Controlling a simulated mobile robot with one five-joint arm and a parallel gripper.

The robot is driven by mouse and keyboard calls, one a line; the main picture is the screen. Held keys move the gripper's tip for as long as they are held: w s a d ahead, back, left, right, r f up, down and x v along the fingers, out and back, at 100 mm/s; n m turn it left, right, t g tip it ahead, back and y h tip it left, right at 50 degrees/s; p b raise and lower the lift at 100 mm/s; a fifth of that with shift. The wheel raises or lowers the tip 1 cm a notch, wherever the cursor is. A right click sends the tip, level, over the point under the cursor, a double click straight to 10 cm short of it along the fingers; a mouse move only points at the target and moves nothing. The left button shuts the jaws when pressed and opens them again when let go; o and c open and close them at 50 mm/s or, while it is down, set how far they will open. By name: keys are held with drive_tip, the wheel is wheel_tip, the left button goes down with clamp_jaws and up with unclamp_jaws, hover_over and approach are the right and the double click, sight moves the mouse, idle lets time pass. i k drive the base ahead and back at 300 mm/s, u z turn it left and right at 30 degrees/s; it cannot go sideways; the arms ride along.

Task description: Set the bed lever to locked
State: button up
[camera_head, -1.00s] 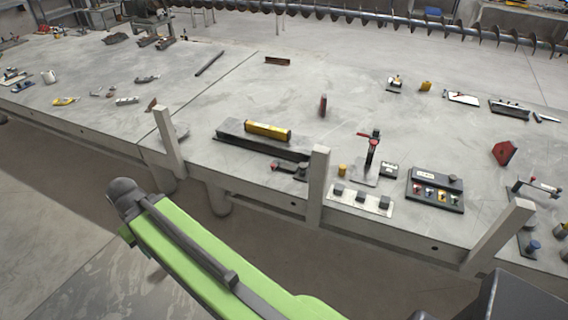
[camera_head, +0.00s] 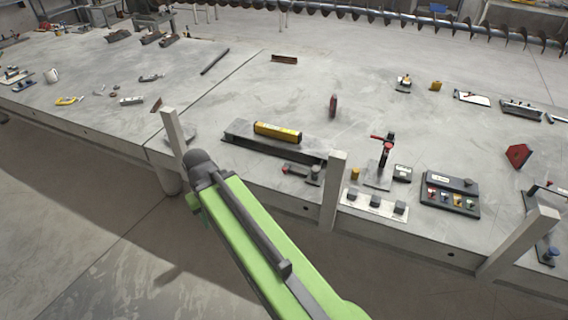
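I cannot tell for certain which part is the bed lever. A small dark lever fitting with a red knob (camera_head: 300,172) sits near the front edge of the grey bed (camera_head: 270,90). An upright clamp with a red handle (camera_head: 384,150) stands to its right. Another small lever device (camera_head: 546,188) is at the right edge, partly cut off. Their settings cannot be read at this size. My green arm reaches up from the bottom, and its dark end joint is in front of the bed's near edge, left of these fittings. My gripper is not in view.
Upright grey posts (camera_head: 333,190) stand along the front edge; others are at the left (camera_head: 173,140) and right (camera_head: 518,242). A yellow level (camera_head: 277,132) lies on a dark beam. A control box (camera_head: 450,194) and a three-block plate (camera_head: 375,204) sit near the edge. A long auger (camera_head: 400,18) crosses behind.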

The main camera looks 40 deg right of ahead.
sight(285, 169)
drive_tip(key=i, duration=0.95)
